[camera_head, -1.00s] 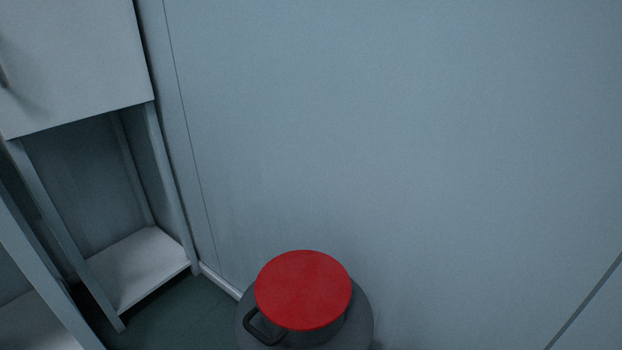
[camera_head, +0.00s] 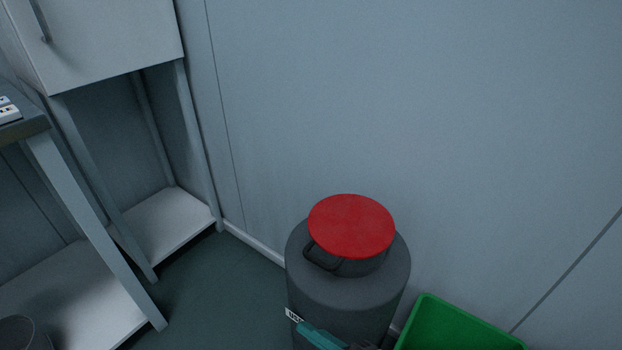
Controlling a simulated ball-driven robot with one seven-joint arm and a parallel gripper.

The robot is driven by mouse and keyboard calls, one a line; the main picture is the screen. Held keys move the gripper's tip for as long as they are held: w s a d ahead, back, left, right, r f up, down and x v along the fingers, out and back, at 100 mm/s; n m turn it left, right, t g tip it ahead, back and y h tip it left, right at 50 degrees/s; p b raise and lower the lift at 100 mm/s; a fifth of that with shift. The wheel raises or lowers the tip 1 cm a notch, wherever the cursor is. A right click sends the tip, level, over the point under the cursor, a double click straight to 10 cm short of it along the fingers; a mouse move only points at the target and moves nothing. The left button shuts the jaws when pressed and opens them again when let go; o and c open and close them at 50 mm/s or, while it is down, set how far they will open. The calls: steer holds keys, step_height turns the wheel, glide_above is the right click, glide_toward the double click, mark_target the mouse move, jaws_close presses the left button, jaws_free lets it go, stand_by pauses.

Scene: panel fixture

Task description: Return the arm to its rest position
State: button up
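The grey canister (camera_head: 345,298) with a red round top (camera_head: 351,226) stands on the floor near the wall. A green bin (camera_head: 455,328) is right of it. A workbench (camera_head: 95,225) and a white cabinet (camera_head: 110,45) on legs stand at the left. Floor (camera_head: 225,290) between is clear.

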steer(key=s+d+f+m+g+h, duration=0.4)
steer(key=d+f+m+h, duration=0.5)
steer(key=d+f, duration=0.7)
steer(key=s+d+f+m+g+h+p, duration=0.1)
steer(key=s+d+f+m+g+h, duration=0.35)
steer(key=s+d+m, duration=0.65)
step_height(320, 180, up, 37)
steer(key=n+p, duration=0.1)
steer(key=p, duration=3.6)
steer(key=shift+d+n, duration=0.3)
steer(key=shift+d, duration=0.05)
steer(key=shift+g+y, duration=0.25)
